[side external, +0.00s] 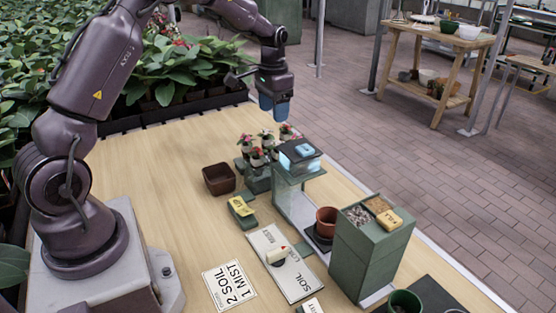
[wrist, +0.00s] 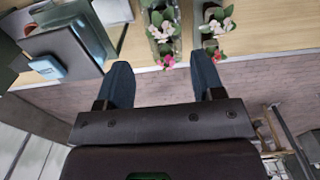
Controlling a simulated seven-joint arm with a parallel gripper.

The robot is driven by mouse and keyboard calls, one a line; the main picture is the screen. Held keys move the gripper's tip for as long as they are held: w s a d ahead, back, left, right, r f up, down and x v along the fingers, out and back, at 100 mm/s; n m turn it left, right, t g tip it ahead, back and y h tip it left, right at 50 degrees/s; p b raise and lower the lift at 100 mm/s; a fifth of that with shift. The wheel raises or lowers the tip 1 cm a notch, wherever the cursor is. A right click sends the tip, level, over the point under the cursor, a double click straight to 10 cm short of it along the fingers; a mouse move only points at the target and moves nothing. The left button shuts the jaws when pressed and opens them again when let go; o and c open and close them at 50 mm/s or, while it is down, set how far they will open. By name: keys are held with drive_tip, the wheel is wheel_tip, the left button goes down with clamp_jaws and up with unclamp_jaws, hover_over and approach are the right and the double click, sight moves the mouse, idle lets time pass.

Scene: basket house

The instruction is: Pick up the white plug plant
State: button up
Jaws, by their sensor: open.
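Small plug plants with red, pink and whitish flowers stand in a green tray (side external: 257,184) in the side view. In the wrist view, one plug plant with pale whitish-pink flowers (wrist: 160,34) is in the left row, and another pale-flowered one (wrist: 217,24) is in the right row. Red-flowered plants (wrist: 167,62) sit nearer my fingers. Which pale plant is the white one I cannot tell. My gripper (wrist: 163,66) is open and empty, its blue-grey fingers on either side of the left row in the picture. In the side view my gripper (side external: 274,112) hangs above and beyond the tray.
A stand with a lit blue top (side external: 299,152) is right of the tray. A brown square pot (side external: 218,179), a yellow-topped green block (side external: 242,210), a terracotta pot (side external: 326,221) and a tall green bin (side external: 367,258) are nearby. Leafy plants (side external: 170,65) line the back left.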

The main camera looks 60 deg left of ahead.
sight(274, 151)
wheel_tip(274, 151, down, 12)
drive_tip(key=shift+r, duration=0.1)
drive_tip(key=c, duration=1)
